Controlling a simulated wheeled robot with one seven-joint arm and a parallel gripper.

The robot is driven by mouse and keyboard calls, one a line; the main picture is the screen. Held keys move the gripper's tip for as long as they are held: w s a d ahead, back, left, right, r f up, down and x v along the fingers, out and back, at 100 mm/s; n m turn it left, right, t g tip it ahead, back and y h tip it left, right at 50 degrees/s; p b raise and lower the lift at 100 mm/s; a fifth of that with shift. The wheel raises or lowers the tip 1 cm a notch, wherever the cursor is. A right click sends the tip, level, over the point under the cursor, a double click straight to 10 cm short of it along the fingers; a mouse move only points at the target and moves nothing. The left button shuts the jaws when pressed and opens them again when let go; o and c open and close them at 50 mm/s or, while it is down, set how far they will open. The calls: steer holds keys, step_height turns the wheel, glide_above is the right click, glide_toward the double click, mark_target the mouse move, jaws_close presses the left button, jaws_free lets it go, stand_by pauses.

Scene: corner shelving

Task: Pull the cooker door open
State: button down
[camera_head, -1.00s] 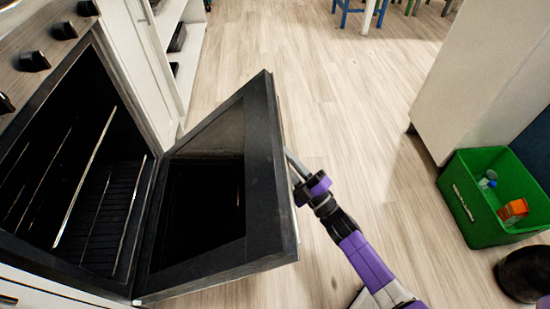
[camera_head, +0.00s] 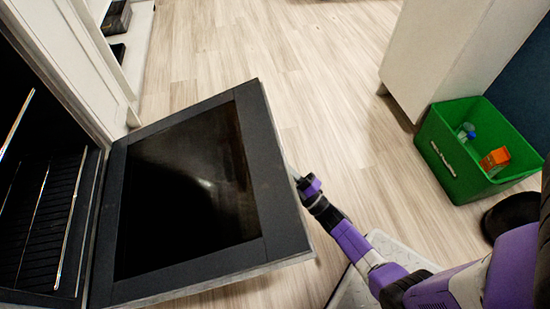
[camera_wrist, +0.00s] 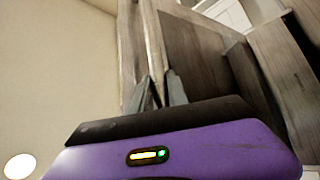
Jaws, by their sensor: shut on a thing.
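The cooker door (camera_head: 190,190) is a dark panel with a glass window, hinged along its lower left side and swung well open in the head view. The cooker's dark oven cavity (camera_head: 45,190) with wire racks shows at the left. My gripper (camera_head: 292,174) is at the door's outer right edge, its fingertips mostly hidden behind the door. In the wrist view my gripper's fingers (camera_wrist: 163,92) are close together at a long bar-like edge of the door (camera_wrist: 130,50). The gripper is shut on the door's handle, which is largely hidden.
A green crate (camera_head: 448,165) holding a bottle and an orange carton stands on the floor at the right, beside a white cabinet (camera_head: 440,60). A dark round object (camera_head: 510,215) is near it. Open wooden floor (camera_head: 300,60) lies beyond the door.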

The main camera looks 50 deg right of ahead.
steer(key=shift+y, duration=0.4)
steer(key=shift+s+f+b, duration=0.1)
steer(key=shift+f+b, duration=0.35)
steer(key=shift+f, duration=2.05)
steer(key=shift+a, duration=0.1)
steer(key=c, duration=1.3)
jaws_free()
steer(key=shift+s, duration=0.1)
steer(key=shift+d, duration=0.25)
